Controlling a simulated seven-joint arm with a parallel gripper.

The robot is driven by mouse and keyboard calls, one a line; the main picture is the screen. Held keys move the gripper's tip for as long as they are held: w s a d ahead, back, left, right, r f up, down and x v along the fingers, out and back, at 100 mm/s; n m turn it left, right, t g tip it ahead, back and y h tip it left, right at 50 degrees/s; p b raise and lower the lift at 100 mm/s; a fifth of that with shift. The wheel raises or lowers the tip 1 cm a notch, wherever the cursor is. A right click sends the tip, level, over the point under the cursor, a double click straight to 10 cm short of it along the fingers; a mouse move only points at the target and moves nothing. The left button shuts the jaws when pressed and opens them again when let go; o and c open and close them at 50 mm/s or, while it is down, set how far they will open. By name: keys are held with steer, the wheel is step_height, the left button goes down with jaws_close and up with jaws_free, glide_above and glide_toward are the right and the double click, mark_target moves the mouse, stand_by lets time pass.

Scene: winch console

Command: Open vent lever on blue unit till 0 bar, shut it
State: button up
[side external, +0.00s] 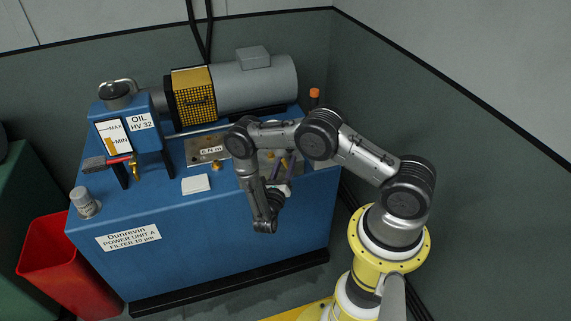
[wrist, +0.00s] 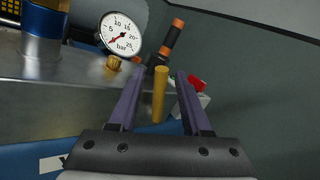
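The blue unit (side external: 215,240) is labelled Dunrevin Power Unit A. My gripper (wrist: 161,72) is open over its right part; its two purple fingers also show in the side view (side external: 279,165), partly behind my arm. In the wrist view a plain brass-coloured rod (wrist: 159,105), possibly the vent lever, stands between the fingers with a gap on each side. The pressure gauge (wrist: 122,33) is marked in bar, and its red needle points to the lower left, at the low end of the scale. I cannot read an exact value. My arm hides the gauge in the side view.
Behind the rod rises a black-and-orange handle (wrist: 170,42). A pale box with a red button (wrist: 197,84) sits by the right finger. A brass fitting (wrist: 113,63) is under the gauge. A red-handled brass valve (side external: 107,162) and the motor (side external: 255,85) are farther left and back.

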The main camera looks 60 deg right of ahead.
steer(key=v, duration=1.4)
steer(key=shift+d, duration=0.1)
